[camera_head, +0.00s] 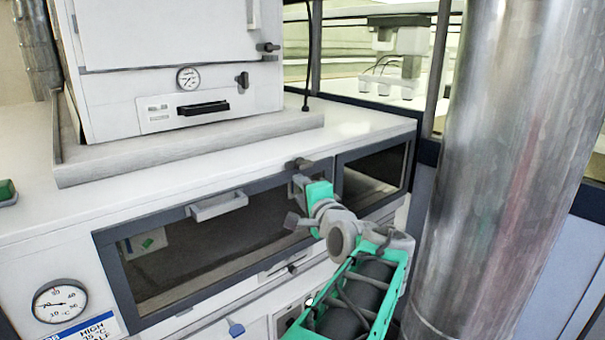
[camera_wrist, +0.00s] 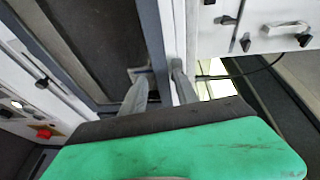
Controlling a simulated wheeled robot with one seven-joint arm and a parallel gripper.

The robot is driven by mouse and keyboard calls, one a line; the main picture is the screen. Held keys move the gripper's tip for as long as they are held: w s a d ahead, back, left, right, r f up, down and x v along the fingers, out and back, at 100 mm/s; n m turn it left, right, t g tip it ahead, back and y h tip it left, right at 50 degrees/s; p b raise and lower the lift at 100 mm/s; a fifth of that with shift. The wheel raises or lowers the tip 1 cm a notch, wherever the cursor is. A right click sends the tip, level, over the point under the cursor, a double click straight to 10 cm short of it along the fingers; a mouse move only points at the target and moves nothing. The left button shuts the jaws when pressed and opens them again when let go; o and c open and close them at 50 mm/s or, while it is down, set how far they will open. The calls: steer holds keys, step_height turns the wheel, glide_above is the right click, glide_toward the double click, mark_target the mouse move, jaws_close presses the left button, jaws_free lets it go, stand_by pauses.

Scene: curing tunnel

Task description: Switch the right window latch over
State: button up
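The dark window (camera_head: 215,245) has a blue-grey frame and a pale pull handle (camera_head: 218,206) at its top edge. A small dark knob-like part (camera_head: 297,163), possibly the right latch, sits at the frame's upper right corner, just above my gripper (camera_head: 298,184). In the wrist view, the two grey fingers of my gripper (camera_wrist: 158,78) stand apart against the window frame (camera_wrist: 149,30). A small pale fitting (camera_wrist: 139,72) shows beside the left fingertip. I see nothing clearly gripped. My fingers and green gripper body partly hide the latch area, and I cannot tell contact or the latch's position.
A white oven (camera_head: 180,60) with a gauge and dark knobs stands on the counter (camera_head: 35,205) above the window. A second dark window (camera_head: 375,177) lies to the right. A thick metal duct (camera_head: 495,150) rises close to my arm's right. A dial gauge (camera_head: 59,301) is lower left.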

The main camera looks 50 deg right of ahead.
mark_target(306, 167)
step_height(306, 167, up, 3)
steer(key=s+d+m+h, duration=0.1)
steer(key=s+d+m, duration=0.1)
steer(key=s, duration=0.1)
steer(key=p+x, duration=0.2)
steer(key=x, duration=0.6)
steer(key=shift+d+f, duration=0.15)
steer(key=shift+d, duration=0.1)
steer(key=shift+a, duration=0.1)
steer(key=shift+c, duration=0.3)
steer(key=shift+s+a+r, duration=0.15)
steer(key=shift+a+r, duration=0.05)
steer(key=shift+a, duration=0.05)
steer(key=c, duration=0.5)
steer(key=shift+r, duration=0.1)
jaws_close()
